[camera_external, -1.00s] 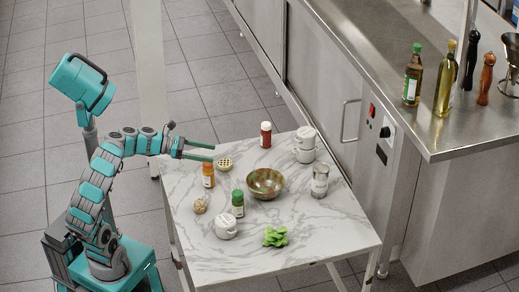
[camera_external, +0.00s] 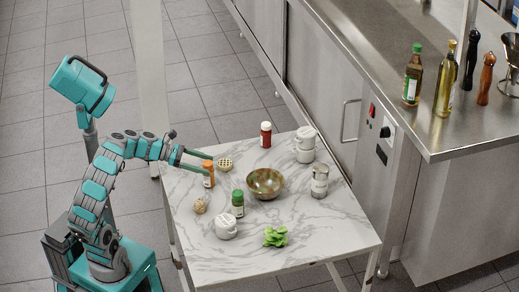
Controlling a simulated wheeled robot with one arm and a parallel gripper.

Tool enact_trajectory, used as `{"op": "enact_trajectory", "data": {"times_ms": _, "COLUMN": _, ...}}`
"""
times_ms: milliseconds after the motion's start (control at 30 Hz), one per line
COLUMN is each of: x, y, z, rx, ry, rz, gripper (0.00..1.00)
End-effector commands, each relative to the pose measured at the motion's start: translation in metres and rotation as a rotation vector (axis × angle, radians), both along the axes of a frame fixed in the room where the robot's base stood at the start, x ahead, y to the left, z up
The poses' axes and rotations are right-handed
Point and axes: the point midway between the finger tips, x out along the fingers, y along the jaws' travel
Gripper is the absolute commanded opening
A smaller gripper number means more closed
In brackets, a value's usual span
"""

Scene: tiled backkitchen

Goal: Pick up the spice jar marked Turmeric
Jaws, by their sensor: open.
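An orange-capped spice jar (camera_external: 208,181) stands upright near the left edge of the marble-topped table (camera_external: 300,235). The labels are too small to read, so I cannot tell by text which is Turmeric. My gripper (camera_external: 207,163) is open at the orange-capped jar, with its fingers pointing right at about cap height. The fingers seem to lie on either side of the jar's top; whether they touch it I cannot tell.
A bowl (camera_external: 266,190) sits mid-table. White crockery (camera_external: 226,231), green leaves (camera_external: 275,237), a tin (camera_external: 320,184) and stacked white pots (camera_external: 305,152) stand around.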

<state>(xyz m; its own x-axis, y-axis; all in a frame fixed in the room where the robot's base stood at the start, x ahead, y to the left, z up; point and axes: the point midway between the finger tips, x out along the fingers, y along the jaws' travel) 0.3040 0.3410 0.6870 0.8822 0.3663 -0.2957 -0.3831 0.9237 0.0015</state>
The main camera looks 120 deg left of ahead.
Motion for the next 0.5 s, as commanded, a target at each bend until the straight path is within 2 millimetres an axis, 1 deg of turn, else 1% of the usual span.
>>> {"op": "enact_trajectory", "data": {"times_ms": 300, "x": 0.029, "y": 0.009, "z": -0.013, "rx": -0.005, "ry": -0.002, "rz": -0.007, "gripper": 0.83}}
{"op": "enact_trajectory", "data": {"times_ms": 500, "x": 0.041, "y": 0.014, "z": -0.015, "rx": -0.002, "ry": -0.001, "rz": -0.004, "gripper": 0.83}}
